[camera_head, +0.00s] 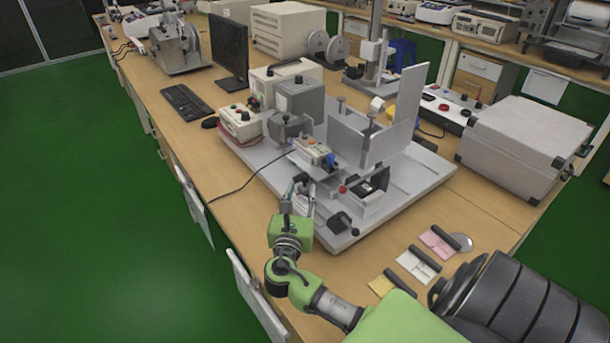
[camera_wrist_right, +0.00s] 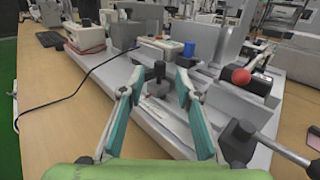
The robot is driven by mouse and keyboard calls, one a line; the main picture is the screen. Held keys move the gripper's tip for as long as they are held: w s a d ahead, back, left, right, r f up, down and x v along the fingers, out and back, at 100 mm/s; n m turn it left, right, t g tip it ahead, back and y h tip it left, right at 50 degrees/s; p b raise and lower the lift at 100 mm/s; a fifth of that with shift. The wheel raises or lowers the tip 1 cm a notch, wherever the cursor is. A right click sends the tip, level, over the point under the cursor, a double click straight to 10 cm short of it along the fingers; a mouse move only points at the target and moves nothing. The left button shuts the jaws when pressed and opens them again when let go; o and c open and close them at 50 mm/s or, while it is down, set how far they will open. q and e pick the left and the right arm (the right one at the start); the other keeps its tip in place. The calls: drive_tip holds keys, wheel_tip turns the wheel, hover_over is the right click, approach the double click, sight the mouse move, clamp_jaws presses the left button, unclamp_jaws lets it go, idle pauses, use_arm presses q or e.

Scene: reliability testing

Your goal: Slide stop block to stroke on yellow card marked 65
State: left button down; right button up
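My right gripper (camera_head: 301,190) is at the near left edge of the grey test rig. In the right wrist view, its teal fingers (camera_wrist_right: 159,74) are spread apart. A small grey block with a black knob (camera_wrist_right: 158,84), which looks like the stop block, appears between and just beyond the fingertips. I see no clear contact. In the head view the gripper mostly hides this block. The yellow card (camera_head: 381,286) lies on the table's near edge, partly under a dark bar and close to my arm. Its marking is too small to read. My left gripper is out of view.
The rig's base plate (camera_head: 410,205) carries upright plates, a red ball knob (camera_wrist_right: 241,76) and a black-knobbed lever (camera_head: 342,222). White (camera_head: 412,266) and pink (camera_head: 434,243) cards lie beside the yellow one. A grey case (camera_head: 525,140) stands right. A black cable (camera_head: 250,180) crosses the left side.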

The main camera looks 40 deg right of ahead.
sight(305, 178)
drive_tip(key=x, duration=0.7)
drive_tip(key=shift+d+f, duration=0.1)
clamp_jaws()
